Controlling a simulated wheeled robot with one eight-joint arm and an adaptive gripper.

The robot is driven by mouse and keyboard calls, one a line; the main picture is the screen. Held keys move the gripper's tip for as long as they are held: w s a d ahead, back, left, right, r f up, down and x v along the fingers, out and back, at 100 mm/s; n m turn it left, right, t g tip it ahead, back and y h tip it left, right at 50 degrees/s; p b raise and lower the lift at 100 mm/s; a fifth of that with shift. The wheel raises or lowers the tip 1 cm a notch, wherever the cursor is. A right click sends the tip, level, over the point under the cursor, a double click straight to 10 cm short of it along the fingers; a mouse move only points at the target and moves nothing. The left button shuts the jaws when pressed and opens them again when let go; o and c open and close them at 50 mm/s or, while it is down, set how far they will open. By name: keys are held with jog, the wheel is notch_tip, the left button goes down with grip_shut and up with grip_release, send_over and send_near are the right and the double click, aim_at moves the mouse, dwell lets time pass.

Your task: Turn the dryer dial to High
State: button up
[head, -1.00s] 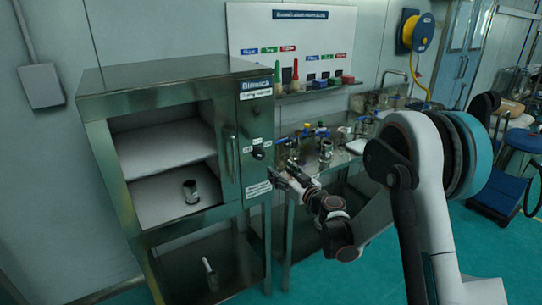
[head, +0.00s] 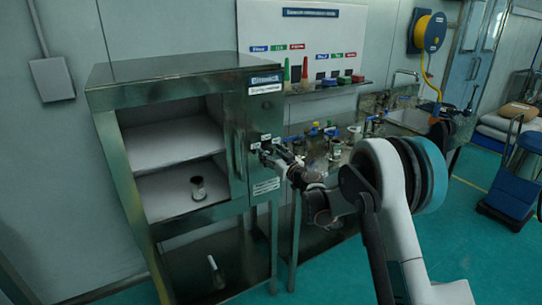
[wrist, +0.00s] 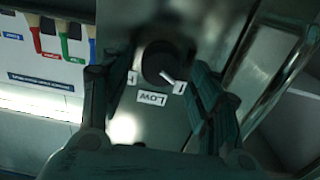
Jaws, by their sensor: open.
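The drying cabinet (head: 165,72) stands at left in the head view, with its control panel on its right front. The dryer dial (wrist: 157,60) is a black round knob with a white pointer in the wrist view. The pointer angles toward lower right, near a partly hidden label (wrist: 180,87). The LOW label (wrist: 152,98) appears upside down just below the knob, and another label sits to its left. My gripper (wrist: 148,74) is open, its fingers on either side of the dial in this view; contact cannot be told. In the head view my gripper (head: 271,153) is at the panel and largely covers the dial.
The cabinet's vertical door handle (head: 239,155) is just left of the panel; it also shows at right in the wrist view (wrist: 285,75). A cluttered bench (head: 345,140) lies to the right, under a wall board.

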jog(key=shift+w+a, duration=0.15)
jog(key=shift+w, duration=0.1)
jog(key=c, duration=1)
